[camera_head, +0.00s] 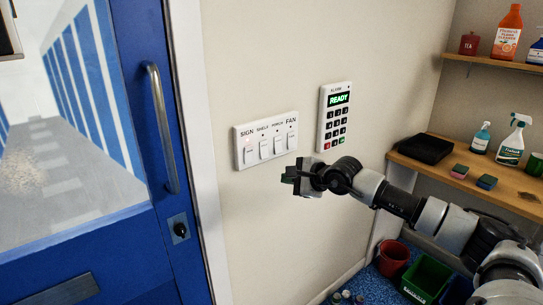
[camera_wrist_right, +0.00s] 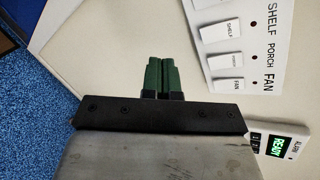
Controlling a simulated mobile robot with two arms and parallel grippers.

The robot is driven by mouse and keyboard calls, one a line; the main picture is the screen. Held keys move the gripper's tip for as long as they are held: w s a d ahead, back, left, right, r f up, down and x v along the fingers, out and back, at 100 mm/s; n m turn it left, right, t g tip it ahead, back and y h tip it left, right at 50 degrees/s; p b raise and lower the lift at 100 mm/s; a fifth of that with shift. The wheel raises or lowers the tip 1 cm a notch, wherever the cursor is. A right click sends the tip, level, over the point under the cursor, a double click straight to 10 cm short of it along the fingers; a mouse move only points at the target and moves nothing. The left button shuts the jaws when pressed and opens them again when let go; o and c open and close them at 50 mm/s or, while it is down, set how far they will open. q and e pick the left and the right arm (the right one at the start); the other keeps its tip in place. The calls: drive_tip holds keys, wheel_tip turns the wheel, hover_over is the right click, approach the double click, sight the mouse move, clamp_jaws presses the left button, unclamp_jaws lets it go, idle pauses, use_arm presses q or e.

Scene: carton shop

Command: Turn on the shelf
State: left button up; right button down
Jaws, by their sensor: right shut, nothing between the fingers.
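A white switch panel (camera_head: 265,140) is on the wall, with rocker switches labelled SIGN, SHELF, PORCH and FAN from left to right. The shelf switch (camera_head: 263,149) is second from the left; it also shows in the right wrist view (camera_wrist_right: 214,32), with a dark red dot beside it. My right gripper (camera_head: 286,180) is shut and empty, just below the panel's right part, apart from the switches. In the right wrist view its closed green fingertips (camera_wrist_right: 161,62) are to the left of the panel. My left gripper is not in view.
An alarm keypad (camera_head: 335,117) reading READY is right of the panel. A blue door with a metal handle (camera_head: 162,128) is at left. Wooden shelves (camera_head: 440,165) with bottles, sponges and a black tray stand at right. Bins (camera_head: 428,277) are on the floor below.

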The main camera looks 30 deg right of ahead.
wheel_tip(320, 180, up, 7)
drive_tip(key=s+d+n+h, duration=0.2)
drive_tip(key=n, duration=0.3)
drive_tip(key=shift+s+t+h, duration=0.25)
drive_tip(key=shift+t+h, duration=0.05)
drive_tip(key=shift+t, duration=0.1)
drive_tip(key=p, duration=0.7)
approach(265, 155)
drive_tip(key=x, duration=0.6)
drive_tip(key=shift+w, duration=0.25)
drive_tip(key=shift+w+f, duration=0.15)
drive_tip(key=shift+w, duration=0.05)
